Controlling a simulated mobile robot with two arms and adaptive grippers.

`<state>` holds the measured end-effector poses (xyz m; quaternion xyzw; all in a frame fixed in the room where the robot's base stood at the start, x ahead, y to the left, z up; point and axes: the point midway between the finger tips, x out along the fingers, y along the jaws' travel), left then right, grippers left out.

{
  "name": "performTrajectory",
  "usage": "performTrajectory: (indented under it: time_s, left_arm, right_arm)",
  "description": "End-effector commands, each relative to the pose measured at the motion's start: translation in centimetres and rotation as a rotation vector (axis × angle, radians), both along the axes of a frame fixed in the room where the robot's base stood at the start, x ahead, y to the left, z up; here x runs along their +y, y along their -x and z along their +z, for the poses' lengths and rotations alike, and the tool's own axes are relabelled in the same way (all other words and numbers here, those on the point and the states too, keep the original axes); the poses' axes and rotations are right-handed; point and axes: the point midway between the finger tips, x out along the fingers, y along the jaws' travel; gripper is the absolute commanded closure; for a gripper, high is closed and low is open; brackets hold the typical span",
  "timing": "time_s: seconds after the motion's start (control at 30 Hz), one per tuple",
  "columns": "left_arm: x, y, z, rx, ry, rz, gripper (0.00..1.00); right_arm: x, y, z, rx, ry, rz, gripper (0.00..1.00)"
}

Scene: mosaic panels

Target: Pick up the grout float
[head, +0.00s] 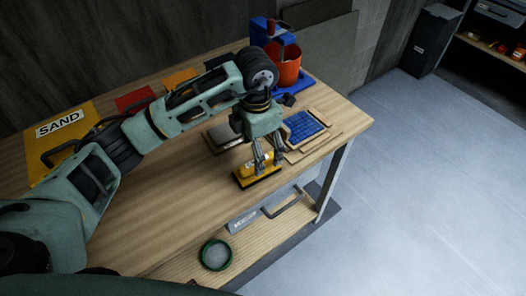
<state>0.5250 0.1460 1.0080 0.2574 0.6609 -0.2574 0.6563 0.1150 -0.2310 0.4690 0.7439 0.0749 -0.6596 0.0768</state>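The grout float appears to be the yellow block with a black base (244,175), lying on the wooden workbench (185,215) near its front edge. My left gripper (269,164) points down over the float's right half. Its fingers are spread apart, with part of the yellow top showing between them. The fingertips are at or very near the float; contact is unclear. My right gripper is not in view.
A tile panel with blue tiles (304,127) lies just right of the gripper. A green-rimmed round container (216,254) sits on the lower shelf. Floor at right is clear.

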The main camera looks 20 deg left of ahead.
Motion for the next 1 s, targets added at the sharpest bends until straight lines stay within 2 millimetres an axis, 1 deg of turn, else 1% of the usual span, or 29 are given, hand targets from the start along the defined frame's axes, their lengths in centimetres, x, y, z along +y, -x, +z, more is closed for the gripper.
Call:
performTrajectory:
  time_s: [0.07, 0.17, 0.27, 0.4, 0.5, 0.6, 0.7, 0.8, 0.9, 0.93, 1.0]
  left_arm:
    - [0.0, 0.1, -0.4, 0.004, -0.001, 0.000, 0.27]
    - [0.0, 0.1, -1.5, 0.006, 0.001, 0.000, 0.27]
    - [0.0, 0.1, -2.5, 0.005, 0.001, 0.000, 0.27]
    - [0.1, 0.2, -4.0, 0.007, 0.002, 0.000, 0.27]
    - [0.3, 0.1, -5.5, 0.006, 0.002, 0.001, 0.27]
    - [0.2, 0.0, -6.9, 0.003, 0.002, 0.000, 0.27]
    - [0.2, 0.0, -7.7, 0.002, 0.004, -0.001, 0.27]
    - [0.2, -0.1, -7.8, 0.000, 0.003, -0.002, 0.27]
    - [0.2, -0.1, -7.8, 0.001, 0.002, -0.002, 0.27]
    - [0.2, -0.1, -7.8, 0.001, 0.002, -0.002, 0.28]
    - [0.2, -0.1, -7.8, 0.001, 0.002, -0.001, 0.34]
  right_arm:
    - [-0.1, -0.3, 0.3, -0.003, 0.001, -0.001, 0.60]
    - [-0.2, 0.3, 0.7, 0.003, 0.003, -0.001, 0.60]
    - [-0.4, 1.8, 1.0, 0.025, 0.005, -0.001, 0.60]
    - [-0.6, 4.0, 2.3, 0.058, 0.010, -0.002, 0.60]
    - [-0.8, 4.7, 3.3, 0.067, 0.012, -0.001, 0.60]
    - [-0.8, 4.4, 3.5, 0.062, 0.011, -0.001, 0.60]
    - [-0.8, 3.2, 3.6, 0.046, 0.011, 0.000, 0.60]
    - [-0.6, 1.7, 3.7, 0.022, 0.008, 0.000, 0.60]
    - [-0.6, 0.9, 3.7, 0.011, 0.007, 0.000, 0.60]
    - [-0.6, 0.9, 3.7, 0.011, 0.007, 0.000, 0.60]
    - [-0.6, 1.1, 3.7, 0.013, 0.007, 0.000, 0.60]
